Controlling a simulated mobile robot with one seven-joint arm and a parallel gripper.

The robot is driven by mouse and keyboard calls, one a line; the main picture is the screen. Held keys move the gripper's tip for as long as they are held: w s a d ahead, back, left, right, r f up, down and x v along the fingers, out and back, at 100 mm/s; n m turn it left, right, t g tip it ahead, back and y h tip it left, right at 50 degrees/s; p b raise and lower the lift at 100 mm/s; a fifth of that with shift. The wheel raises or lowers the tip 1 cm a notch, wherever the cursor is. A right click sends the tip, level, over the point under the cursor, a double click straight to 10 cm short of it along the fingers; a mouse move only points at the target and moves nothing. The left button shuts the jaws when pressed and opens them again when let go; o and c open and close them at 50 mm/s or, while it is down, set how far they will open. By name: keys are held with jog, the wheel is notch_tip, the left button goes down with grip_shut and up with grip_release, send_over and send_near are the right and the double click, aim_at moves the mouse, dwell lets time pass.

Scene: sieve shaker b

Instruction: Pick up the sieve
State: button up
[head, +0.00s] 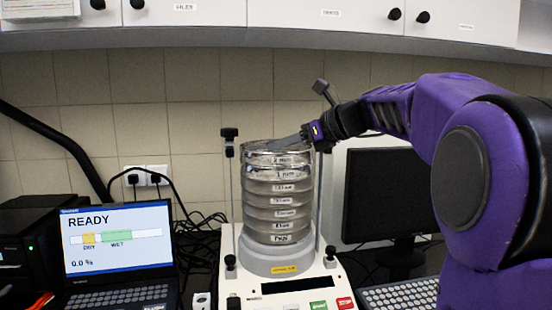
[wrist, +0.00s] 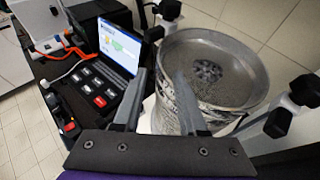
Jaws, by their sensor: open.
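The sieve stack (head: 270,205) stands upright on the shaker, several clear-walled rings with labels. The top sieve (head: 282,160) is labelled 2 mm. In the wrist view the top sieve (wrist: 250,60) is open at the top, with a patch of dark grains on its mesh. My gripper (head: 278,146) is at the top sieve's rim, coming from the right. In the wrist view my gripper (wrist: 160,75) is open, with one finger outside the near wall and the other overlapping the rim. I cannot tell whether either finger touches it. The fingers hide part of the near rim.
Clamp rods with black knobs (head: 229,133) stand on either side of the stack. The shaker base (head: 240,287) has green and red buttons. A laptop (head: 118,240) reading READY is at left, a dark monitor (head: 385,195) at right. Cabinets (head: 300,18) hang above.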

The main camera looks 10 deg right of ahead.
aim_at(252, 165)
jog(key=x, duration=0.4)
jog(key=shift+w+a+f, duration=0.2)
jog(key=shift+w+a, duration=0.05)
jog(key=shift+x, duration=2.65)
jog(key=shift+s, duration=0.15)
grip_shut()
jog(key=shift+a+f, duration=0.1)
